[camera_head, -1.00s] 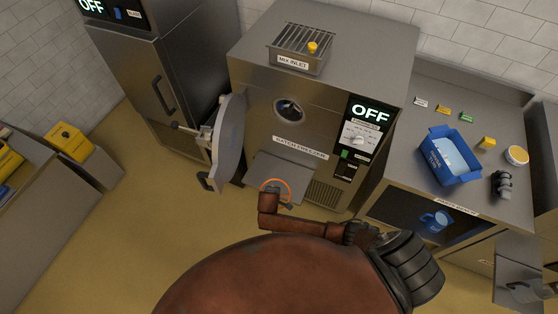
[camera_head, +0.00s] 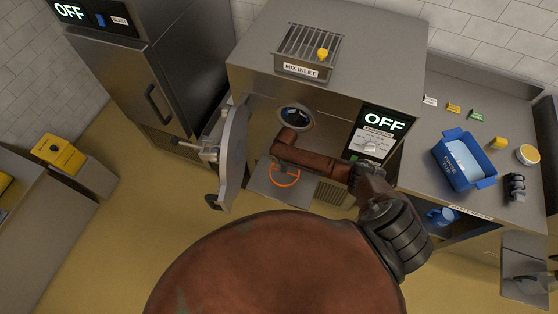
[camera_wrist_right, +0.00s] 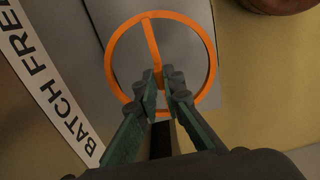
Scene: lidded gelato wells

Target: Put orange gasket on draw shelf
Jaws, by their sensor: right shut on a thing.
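The orange gasket (camera_head: 286,182) is a thin ring with a crossbar. In the right wrist view the gasket (camera_wrist_right: 110,62) surrounds my fingertips. My right gripper (camera_wrist_right: 164,92) is shut on the crossbar near the ring's centre. The grey draw shelf (camera_head: 262,190) juts from the batch freezer's front below the round opening; it also shows behind the ring in the wrist view (camera_wrist_right: 185,55). The gasket is over the shelf; I cannot tell whether it touches it. In the head view my right forearm hides most of the gripper. My left gripper is not in view.
The batch freezer's round grey door (camera_head: 234,155) stands open left of the shelf. The freezer's opening (camera_head: 295,117) is above the shelf. A blue tub (camera_head: 464,162), a dark grey object (camera_head: 515,187) and small items are on the right counter. Yellow floor in front is clear.

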